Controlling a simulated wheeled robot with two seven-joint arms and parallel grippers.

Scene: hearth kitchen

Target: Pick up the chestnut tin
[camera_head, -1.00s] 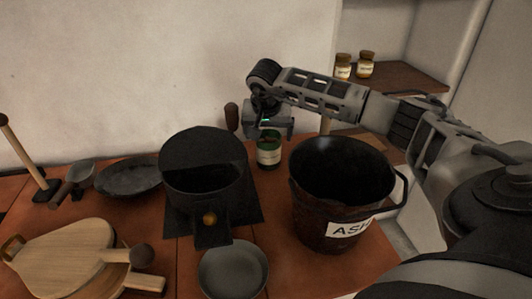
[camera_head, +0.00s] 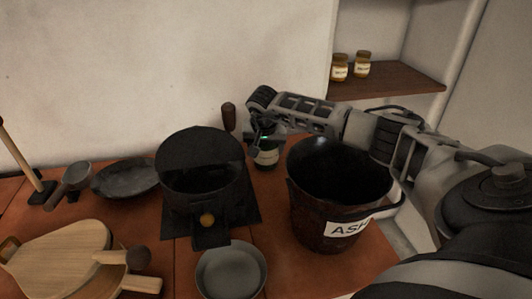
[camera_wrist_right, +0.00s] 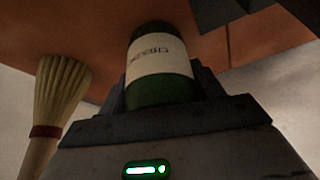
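The tin (camera_head: 266,157) is green with a cream label and stands at the back of the counter, between the black stove and the ash bucket. Its print is too small to read. My right gripper (camera_head: 265,137) is lowered over it and hides its upper part. In the right wrist view the tin (camera_wrist_right: 161,65) sits between the two fingers (camera_wrist_right: 162,92), one close along each side. Whether the fingers press on it cannot be told. The tin appears to rest on the counter. My left gripper is not in view.
The black ash bucket (camera_head: 308,219) stands close right of the tin, under my right forearm. The black stove (camera_head: 202,194) is close on the left. A bristled brush (camera_wrist_right: 58,95) shows in the wrist view. Jars (camera_head: 340,68) stand on a shelf (camera_head: 405,79) behind.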

